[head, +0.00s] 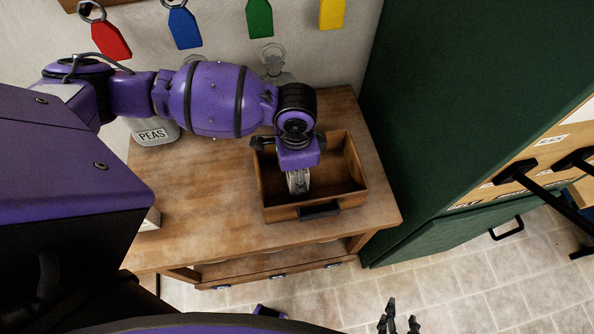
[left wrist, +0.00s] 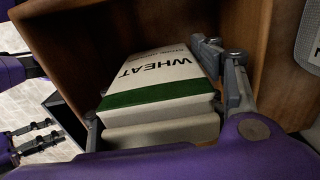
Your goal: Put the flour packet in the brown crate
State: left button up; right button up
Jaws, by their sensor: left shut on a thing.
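The flour packet (left wrist: 165,82) is white with a green band and reads WHEAT above a smaller line I cannot read. My left gripper (head: 298,182) points down inside the brown crate (head: 284,214) and is shut on the packet. In the left wrist view one finger lies along the packet's right side. The crate's wooden wall (left wrist: 276,60) stands around the packet there; I cannot tell if the packet touches the floor. My right gripper (head: 400,318) is at the bottom of the head view, its fingers apart and empty.
The crate stands on the right of a wooden table (head: 200,215). A PEAS container (head: 155,134) is at the back left, partly behind my arm. A green cabinet (head: 440,100) rises on the right. Coloured tags hang on the wall. The table's front middle is clear.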

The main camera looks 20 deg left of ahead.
pick_arm(q)
jog(key=shift+f, duration=0.2)
jog(key=shift+f, duration=0.2)
jog(key=o, duration=1.5)
jog(key=shift+o, duration=0.2)
jog(key=shift+r, duration=0.1)
notch_tip(320, 180, up, 12)
jog(key=shift+r+p, duration=0.1)
jog(key=shift+p, duration=0.65)
